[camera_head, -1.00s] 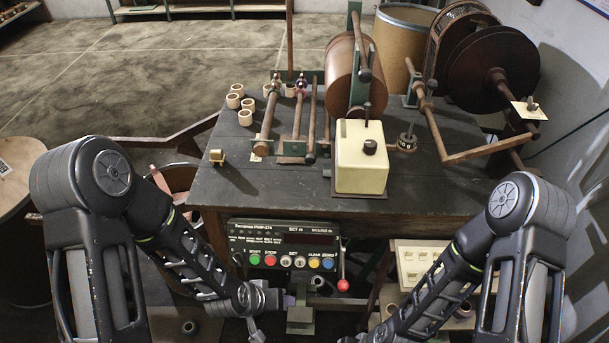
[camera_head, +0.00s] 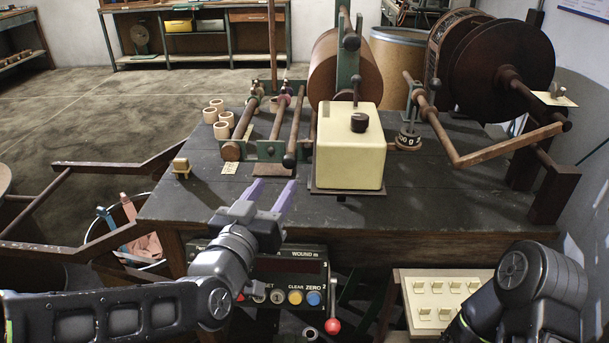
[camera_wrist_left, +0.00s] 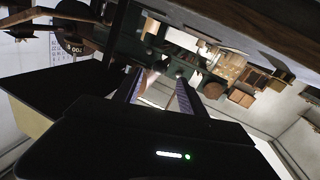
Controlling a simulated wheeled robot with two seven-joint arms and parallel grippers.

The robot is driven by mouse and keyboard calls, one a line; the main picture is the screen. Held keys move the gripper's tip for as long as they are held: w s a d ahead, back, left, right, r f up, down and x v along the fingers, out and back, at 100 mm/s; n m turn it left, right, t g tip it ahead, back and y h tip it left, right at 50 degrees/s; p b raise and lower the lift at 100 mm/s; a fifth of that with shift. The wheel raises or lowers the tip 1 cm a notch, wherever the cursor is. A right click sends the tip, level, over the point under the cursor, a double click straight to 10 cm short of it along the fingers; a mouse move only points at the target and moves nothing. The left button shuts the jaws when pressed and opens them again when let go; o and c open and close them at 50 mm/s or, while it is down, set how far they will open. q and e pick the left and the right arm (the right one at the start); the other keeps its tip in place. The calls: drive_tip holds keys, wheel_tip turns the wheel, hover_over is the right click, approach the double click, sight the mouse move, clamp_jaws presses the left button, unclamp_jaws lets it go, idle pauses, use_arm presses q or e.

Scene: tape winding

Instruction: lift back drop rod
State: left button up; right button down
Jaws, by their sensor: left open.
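Several brown rods (camera_head: 295,126) lie side by side in a green bracket (camera_head: 268,150) on the dark table, left of the cream box. I cannot tell which one is the back drop rod. My left gripper (camera_head: 270,192) is open and empty, its two purple fingers pointing up and away over the table's front edge, in front of the bracket and apart from the rods. In the left wrist view the spread fingers (camera_wrist_left: 156,88) show with nothing clearly between them; that view is tilted. My right arm shows at the lower right, but its gripper is out of view.
The cream box (camera_head: 349,160) with a black knob stands mid-table beside a large brown roller (camera_head: 335,75). Wooden rings (camera_head: 221,130) and a small brass block (camera_head: 181,168) sit at the left. A bent wooden arm (camera_head: 500,146) crosses the right side. A control panel (camera_head: 300,270) sits below the front edge.

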sight(287, 164)
use_arm(q)
drive_tip(key=x, duration=0.7)
drive_tip(key=shift+w+r, duration=0.2)
drive_tip(key=shift+w, duration=0.1)
idle(0.3)
clamp_jaws()
idle(0.4)
idle(0.9)
